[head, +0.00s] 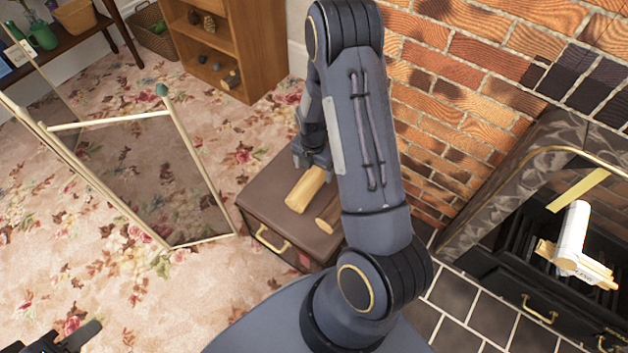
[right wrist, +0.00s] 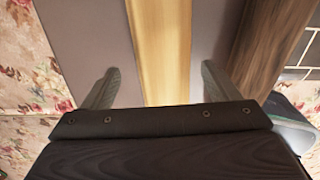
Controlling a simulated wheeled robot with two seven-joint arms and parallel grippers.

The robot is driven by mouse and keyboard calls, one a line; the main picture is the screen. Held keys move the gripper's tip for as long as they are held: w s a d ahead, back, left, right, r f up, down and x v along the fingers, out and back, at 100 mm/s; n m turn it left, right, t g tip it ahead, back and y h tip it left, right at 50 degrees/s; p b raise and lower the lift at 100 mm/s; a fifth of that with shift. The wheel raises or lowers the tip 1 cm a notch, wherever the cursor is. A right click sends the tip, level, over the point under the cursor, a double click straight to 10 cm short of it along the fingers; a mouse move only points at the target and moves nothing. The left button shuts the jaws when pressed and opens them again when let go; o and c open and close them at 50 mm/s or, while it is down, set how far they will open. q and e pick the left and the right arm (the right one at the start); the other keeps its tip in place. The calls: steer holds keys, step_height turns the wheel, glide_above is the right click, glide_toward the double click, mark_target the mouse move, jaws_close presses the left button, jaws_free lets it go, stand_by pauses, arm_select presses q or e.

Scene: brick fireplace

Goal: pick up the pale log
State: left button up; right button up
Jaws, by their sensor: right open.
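The pale log (head: 304,190) lies on top of a brown chest (head: 262,204) in the head view. In the right wrist view the pale log (right wrist: 160,45) runs up the middle of the picture. My right gripper (head: 312,158) is at the log's far end in the head view, open. In the right wrist view its two fingers (right wrist: 160,76) stand apart, one on each side of the log, with a gap on both sides. My left gripper (head: 70,338) is at the lower left corner, partly cut off, over the carpet; its jaw opening is unclear.
A folding mesh screen (head: 150,180) stands to the left. A fireplace with a white log (head: 572,230) is to the right. A wooden shelf (head: 255,50) is behind.

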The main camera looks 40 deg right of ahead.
mark_target(314, 173)
steer(key=f+b, duration=0.1)
steer(key=f, duration=0.3)
steer(key=shift+s, duration=0.2)
steer(key=c, duration=1.3)
steer(key=shift+r, duration=0.1)
